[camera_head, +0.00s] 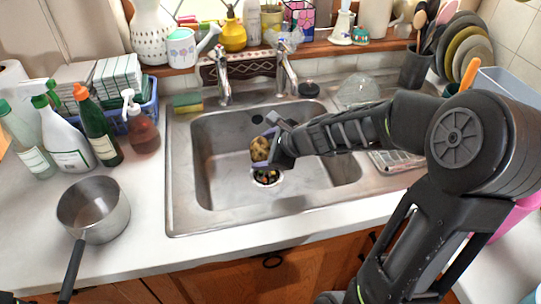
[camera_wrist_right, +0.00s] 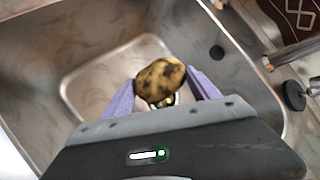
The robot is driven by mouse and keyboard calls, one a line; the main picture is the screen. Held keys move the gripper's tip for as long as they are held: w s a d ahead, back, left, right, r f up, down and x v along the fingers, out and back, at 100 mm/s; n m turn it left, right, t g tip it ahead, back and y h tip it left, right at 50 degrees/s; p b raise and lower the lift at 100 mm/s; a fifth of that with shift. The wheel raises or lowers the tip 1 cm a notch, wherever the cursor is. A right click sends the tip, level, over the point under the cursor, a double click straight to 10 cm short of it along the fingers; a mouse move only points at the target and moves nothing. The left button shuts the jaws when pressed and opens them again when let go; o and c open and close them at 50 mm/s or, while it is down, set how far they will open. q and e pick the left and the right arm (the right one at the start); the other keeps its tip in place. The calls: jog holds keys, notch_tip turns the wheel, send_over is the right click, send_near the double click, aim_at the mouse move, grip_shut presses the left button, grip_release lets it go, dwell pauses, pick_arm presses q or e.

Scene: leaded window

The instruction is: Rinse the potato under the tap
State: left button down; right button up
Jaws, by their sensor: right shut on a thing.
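The potato (camera_head: 260,149) is brown with dark patches. My right gripper (camera_head: 266,148) is shut on it and holds it over the sink basin (camera_head: 222,160). In the right wrist view the potato (camera_wrist_right: 160,80) sits between the two purple fingers of the gripper (camera_wrist_right: 158,92). Two metal taps stand at the back of the sink, a left tap (camera_head: 222,80) and a right tap (camera_head: 286,72). The potato is in front of and below them. I cannot make out any water running. My left gripper is not in view.
A saucepan (camera_head: 93,208) stands on the counter left of the sink. Bottles, including a green one (camera_head: 98,128), stand behind it. A sponge (camera_head: 187,102) lies on the sink's back left edge. A small round dish-like thing (camera_head: 267,177) is in the basin below the potato. Plates (camera_head: 465,50) stand at right.

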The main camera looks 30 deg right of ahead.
jog(key=shift+r, duration=0.1)
dwell(0.3)
jog(key=w+d+f, duration=0.1)
jog(key=d, duration=0.5)
jog(key=w+d+f, duration=0.1)
jog(key=w+d, duration=0.1)
jog(key=d, duration=0.5)
jog(key=shift+d+f+b, duration=0.3)
jog(key=shift+f+b, duration=0.05)
jog(key=shift+f, duration=0.05)
jog(key=shift+a, duration=0.15)
dwell(0.4)
jog(key=s+a+b, duration=0.1)
jog(key=a, duration=0.6)
jog(key=shift+s+a, duration=0.25)
jog(key=shift+s, duration=0.05)
jog(key=shift+a+r, duration=0.1)
dwell(1.5)
